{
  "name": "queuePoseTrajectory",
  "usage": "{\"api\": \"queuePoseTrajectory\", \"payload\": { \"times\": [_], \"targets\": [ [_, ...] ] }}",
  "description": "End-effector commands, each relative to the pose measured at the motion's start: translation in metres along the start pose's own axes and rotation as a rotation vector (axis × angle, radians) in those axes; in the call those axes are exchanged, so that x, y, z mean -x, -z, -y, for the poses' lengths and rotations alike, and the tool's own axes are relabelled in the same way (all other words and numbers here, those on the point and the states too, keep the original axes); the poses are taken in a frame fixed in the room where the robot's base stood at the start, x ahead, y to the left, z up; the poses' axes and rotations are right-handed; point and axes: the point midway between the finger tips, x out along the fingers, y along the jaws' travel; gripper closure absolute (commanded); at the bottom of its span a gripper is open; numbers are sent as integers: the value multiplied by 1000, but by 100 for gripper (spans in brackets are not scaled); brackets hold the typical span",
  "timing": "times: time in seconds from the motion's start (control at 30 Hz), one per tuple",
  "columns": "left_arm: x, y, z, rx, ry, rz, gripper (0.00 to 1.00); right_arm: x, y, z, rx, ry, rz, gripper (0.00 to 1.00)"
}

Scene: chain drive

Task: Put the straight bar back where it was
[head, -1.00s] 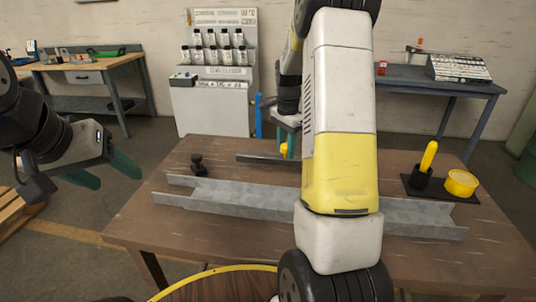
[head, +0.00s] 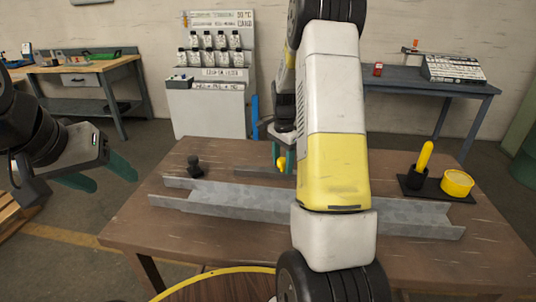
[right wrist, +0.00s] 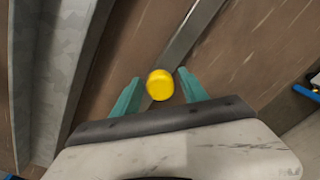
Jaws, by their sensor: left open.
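The straight bar (head: 255,172) is a thin grey strip behind the long grey channel (head: 230,198) on the brown table. A yellow knob (head: 282,162) stands on it. My right gripper (head: 284,154) is at the knob, partly hidden by my own arm. In the right wrist view, the teal fingers (right wrist: 159,76) stand on either side of the yellow knob (right wrist: 160,85), with gaps showing. The bar (right wrist: 192,38) runs diagonally beneath. Its right part is hidden in the head view. My left gripper (head: 108,175) is open and empty, left of the table.
A small black knobbed part (head: 195,166) stands by the channel's left end. A dark tray (head: 438,189) at the table's right holds a yellow-handled tool (head: 424,160) and a yellow ring-shaped piece (head: 457,182). The front left of the table is clear.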

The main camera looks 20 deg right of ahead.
Motion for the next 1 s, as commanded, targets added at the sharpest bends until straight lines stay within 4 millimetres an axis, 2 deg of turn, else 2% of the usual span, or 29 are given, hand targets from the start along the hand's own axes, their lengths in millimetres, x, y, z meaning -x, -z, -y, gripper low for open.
{"api": "queuePoseTrajectory", "payload": {
  "times": [0.3,0.43,0.57,0.8,1.0],
  "targets": [
    [0,0,0,0,0,0,39,1,0,0,0,0,0,45],
    [0,0,0,0,0,0,39,10,0,1,0,2,-1,45],
    [0,0,0,0,0,0,39,32,0,1,0,4,-2,45],
    [0,0,0,0,0,0,39,85,0,1,1,4,-2,45],
    [0,0,0,0,0,0,39,114,0,0,0,2,-1,45]
  ]
}}
